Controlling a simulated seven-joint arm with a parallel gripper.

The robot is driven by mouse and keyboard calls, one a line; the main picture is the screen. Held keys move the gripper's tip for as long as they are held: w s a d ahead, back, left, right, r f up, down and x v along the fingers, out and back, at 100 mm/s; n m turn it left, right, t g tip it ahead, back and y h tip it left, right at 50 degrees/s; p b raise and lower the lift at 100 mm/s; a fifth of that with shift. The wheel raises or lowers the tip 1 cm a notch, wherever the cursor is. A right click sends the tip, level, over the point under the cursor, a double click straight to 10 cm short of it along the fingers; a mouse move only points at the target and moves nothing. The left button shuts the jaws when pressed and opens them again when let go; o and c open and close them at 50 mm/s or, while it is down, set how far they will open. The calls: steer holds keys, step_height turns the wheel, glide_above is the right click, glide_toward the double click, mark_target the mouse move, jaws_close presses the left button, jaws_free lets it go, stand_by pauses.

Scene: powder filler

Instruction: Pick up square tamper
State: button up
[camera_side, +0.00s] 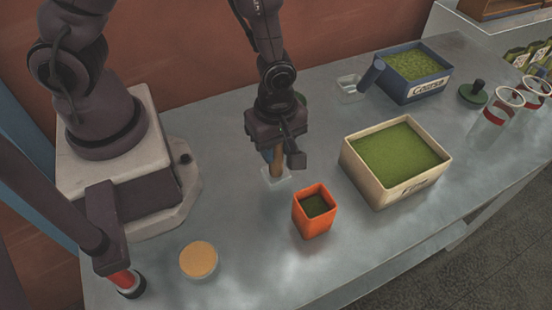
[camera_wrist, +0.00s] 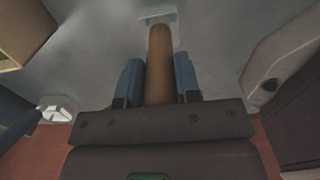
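The square tamper has a wooden handle (camera_side: 277,164) and a pale square base (camera_side: 278,182). It stands upright on the grey table, with its base on or very near the surface. My gripper (camera_side: 272,155) points down over it, and its blue fingers lie on both sides of the handle. In the wrist view, the handle (camera_wrist: 160,62) runs between the two blue fingers of my gripper (camera_wrist: 159,82), very close to both. Whether both fingers press on it cannot be told. The base (camera_wrist: 158,18) shows beyond the fingertips.
An orange square cup (camera_side: 313,212) with green powder stands just right of the tamper. A cream box (camera_side: 357,172) and a blue box (camera_side: 402,95) hold green powder. A clear dish (camera_side: 350,88) lies behind. A round tan disc (camera_side: 198,260) is at the front.

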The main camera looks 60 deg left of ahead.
steer(key=c, duration=0.3)
steer(key=shift+c, duration=0.2)
steer(key=shift+r, duration=0.65)
step_height(320, 180, up, 8)
steer(key=shift+f, duration=0.1)
steer(key=d+r, duration=0.2)
steer(key=d, duration=0.4)
steer(key=w+d+r, duration=0.1)
steer(key=d+r, duration=0.2)
steer(key=d, duration=0.3)
steer(key=shift+d+r+m, duration=0.25)
steer(key=shift+d+m, duration=0.05)
steer(key=shift+w, duration=0.1)
